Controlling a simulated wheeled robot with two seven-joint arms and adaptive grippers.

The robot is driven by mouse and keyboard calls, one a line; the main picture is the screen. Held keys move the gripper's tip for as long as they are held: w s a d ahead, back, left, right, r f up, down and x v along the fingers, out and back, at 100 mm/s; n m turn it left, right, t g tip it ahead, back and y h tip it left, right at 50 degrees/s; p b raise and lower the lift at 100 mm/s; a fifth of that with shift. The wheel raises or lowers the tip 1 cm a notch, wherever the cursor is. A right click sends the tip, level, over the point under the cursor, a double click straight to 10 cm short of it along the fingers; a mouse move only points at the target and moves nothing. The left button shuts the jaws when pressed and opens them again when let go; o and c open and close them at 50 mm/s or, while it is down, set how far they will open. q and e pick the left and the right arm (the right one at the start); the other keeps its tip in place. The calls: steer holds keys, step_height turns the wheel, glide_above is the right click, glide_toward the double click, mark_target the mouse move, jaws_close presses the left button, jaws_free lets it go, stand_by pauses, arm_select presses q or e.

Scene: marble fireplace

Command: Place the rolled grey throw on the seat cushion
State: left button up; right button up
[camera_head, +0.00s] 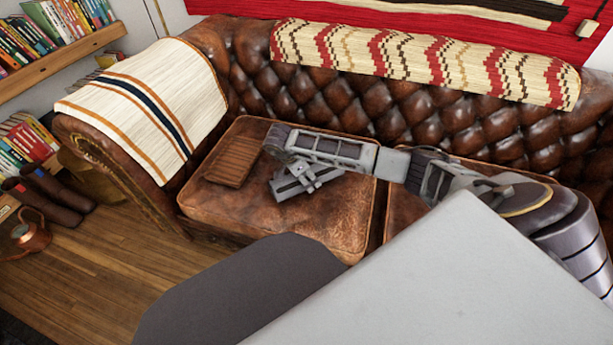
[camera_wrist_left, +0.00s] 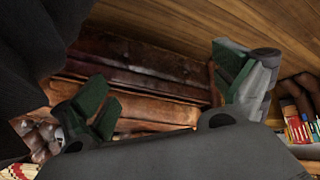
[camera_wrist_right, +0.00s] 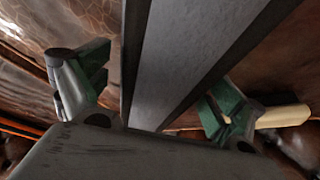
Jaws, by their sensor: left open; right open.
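I cannot make out the rolled grey throw with certainty in any view. The brown leather seat cushion (camera_head: 325,232) shows at the middle of the head view. My right gripper (camera_head: 290,190) is over this cushion, open; I cannot tell if it touches it. In the right wrist view its fingers (camera_wrist_right: 150,95) stand apart, with a long grey bar (camera_wrist_right: 185,55) running between them that I cannot identify. My left gripper (camera_wrist_left: 165,90) is open, with brown leather beyond its fingers. A dark ribbed surface (camera_wrist_left: 25,50) fills that view's upper left; I cannot tell what it is.
A brown ribbed flat thing (camera_head: 232,168) lies on the cushion's left part. A striped cream throw (camera_head: 150,105) covers the sofa arm, and a patterned one (camera_head: 420,62) the backrest. Books (camera_head: 28,140) and a copper jug (camera_head: 32,235) stand at left. Wooden floor (camera_head: 100,270) is open in front.

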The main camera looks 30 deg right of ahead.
steer(key=p+v, duration=0.3)
steer(key=v, duration=0.7)
steer(key=shift+r, duration=0.2)
arm_select(q)
step_height(320, 180, up, 7)
steer(key=a+g+y, duration=0.1)
steer(key=shift+s+a+r+m, duration=0.2)
steer(key=shift+a+m, duration=0.1)
steer(key=shift+a, duration=0.1)
arm_select(e)
steer(key=shift+a+r, duration=0.25)
steer(key=shift+r, duration=0.2)
